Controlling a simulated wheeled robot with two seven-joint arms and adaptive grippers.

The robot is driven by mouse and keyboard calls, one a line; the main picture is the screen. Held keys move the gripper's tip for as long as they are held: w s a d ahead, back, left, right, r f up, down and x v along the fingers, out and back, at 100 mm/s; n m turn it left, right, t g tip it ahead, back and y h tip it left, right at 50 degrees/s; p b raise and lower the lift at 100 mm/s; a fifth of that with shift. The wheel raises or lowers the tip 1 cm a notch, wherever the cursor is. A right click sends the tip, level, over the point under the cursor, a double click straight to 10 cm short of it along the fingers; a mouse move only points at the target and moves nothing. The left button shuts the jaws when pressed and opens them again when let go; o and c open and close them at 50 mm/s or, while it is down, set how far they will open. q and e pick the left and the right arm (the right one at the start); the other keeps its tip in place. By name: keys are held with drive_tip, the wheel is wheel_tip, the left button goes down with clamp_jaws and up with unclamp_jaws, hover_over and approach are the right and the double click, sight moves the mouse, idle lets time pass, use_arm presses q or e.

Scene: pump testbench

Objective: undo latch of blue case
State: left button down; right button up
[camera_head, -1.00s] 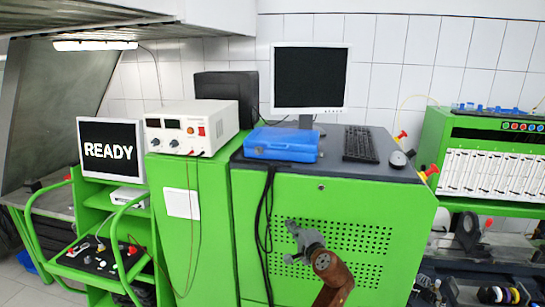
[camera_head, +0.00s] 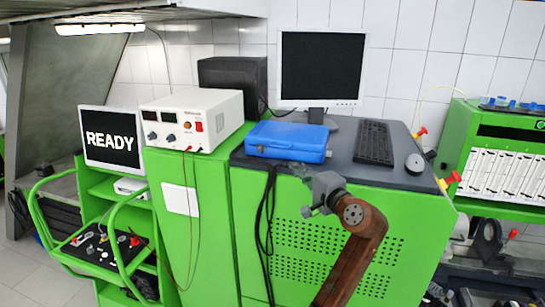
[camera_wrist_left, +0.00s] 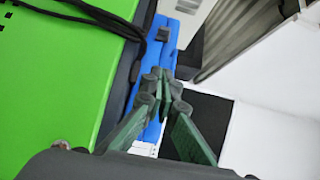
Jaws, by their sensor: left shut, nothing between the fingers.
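The blue case (camera_head: 288,138) lies closed on the dark top of the green cabinet, near its front edge. A small dark latch-like piece (camera_head: 259,149) shows on its front side. My left gripper (camera_head: 310,208) is in front of the cabinet, below and a little right of the case, apart from it. In the left wrist view, its green-sided fingers (camera_wrist_left: 163,78) are shut and empty, overlapping the blue case (camera_wrist_left: 170,55) beyond. A dark piece (camera_wrist_left: 164,34) shows on the case there. The fingers partly hide the case. My right gripper is not in view.
A white power supply (camera_head: 193,119) stands left of the case. A monitor (camera_head: 321,66) stands behind it, with a keyboard (camera_head: 374,142) and mouse (camera_head: 414,163) to the right. Black cables (camera_head: 264,215) hang down the cabinet front, left of my gripper.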

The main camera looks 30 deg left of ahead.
use_arm(q)
drive_tip(key=w+a, duration=0.2)
drive_tip(key=p, duration=0.3)
approach(263, 150)
drive_tip(key=w, duration=0.3)
drive_tip(key=shift+w+a+r, duration=0.2)
drive_tip(key=shift+r, duration=0.05)
drive_tip(key=shift+x, duration=0.75)
drive_tip(key=a, duration=0.1)
drive_tip(key=s+a+p, duration=0.1)
drive_tip(key=a, duration=0.1)
drive_tip(key=shift+f, duration=0.1)
drive_tip(key=shift+s+a, duration=0.1)
drive_tip(key=shift+a, duration=0.1)
drive_tip(key=shift+f, duration=0.1)
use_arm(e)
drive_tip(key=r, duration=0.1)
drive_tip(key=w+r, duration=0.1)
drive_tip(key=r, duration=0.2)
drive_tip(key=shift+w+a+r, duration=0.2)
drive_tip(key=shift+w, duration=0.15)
